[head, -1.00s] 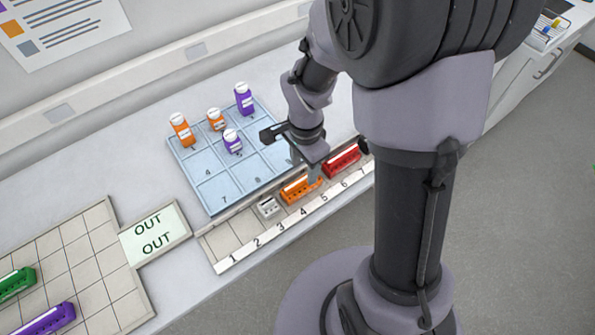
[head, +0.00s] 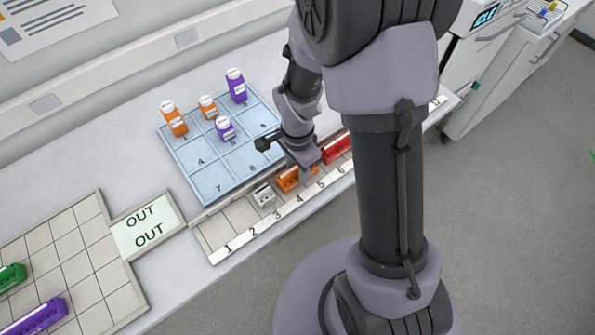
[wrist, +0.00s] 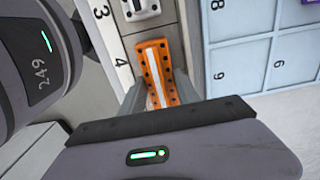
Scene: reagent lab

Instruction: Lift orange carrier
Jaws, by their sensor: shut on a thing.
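The orange carrier (head: 288,180) is in the numbered rack strip along the bench's front edge, between a grey carrier and a red one. My gripper (head: 309,169) is over its right end and hides part of it. In the wrist view the orange carrier (wrist: 154,62), with dark holes and a pale centre stripe, lies between my fingers near slot 4. My gripper (wrist: 160,97) is shut on it. I cannot tell whether its underside is clear of the strip.
The grey carrier (head: 264,195) and red carrier (head: 336,149) stand close on either side. A blue numbered tray (head: 208,186) with orange and purple bottles lies behind. Green (head: 12,277) and purple (head: 40,314) carriers lie at far left, by the OUT sign (head: 148,226).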

